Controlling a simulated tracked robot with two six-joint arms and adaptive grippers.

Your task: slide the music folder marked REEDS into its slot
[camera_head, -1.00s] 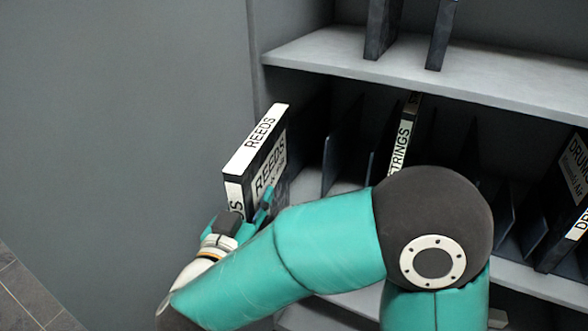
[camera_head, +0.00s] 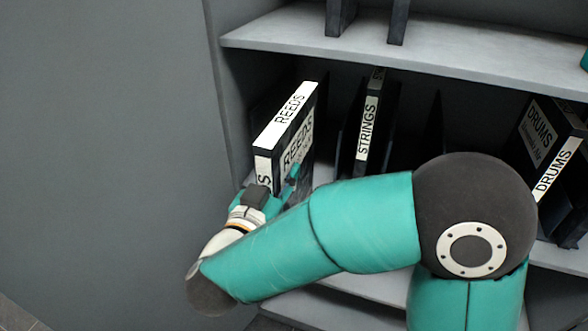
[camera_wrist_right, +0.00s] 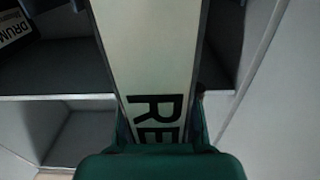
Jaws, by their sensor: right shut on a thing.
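The music folder marked REEDS (camera_head: 299,135) is dark with white label strips and stands upright at the left end of the middle shelf level. My right gripper (camera_head: 275,190) is shut on its near lower edge. In the right wrist view the folder's white spine (camera_wrist_right: 150,60) fills the middle, between the fingers of the right gripper (camera_wrist_right: 160,135). The folder's far end reaches toward the leftmost part of the shelf; how deep it sits is hidden. Its slot is mostly hidden behind the folder. My left gripper is not in view.
A STRINGS folder (camera_head: 367,130) stands in a slot to the right. A DRUMS folder (camera_head: 552,165) stands farther right, and also shows in the right wrist view (camera_wrist_right: 14,30). Dark dividers part the slots. The upper shelf board (camera_head: 420,58) runs above. A grey wall panel (camera_head: 110,150) lies left.

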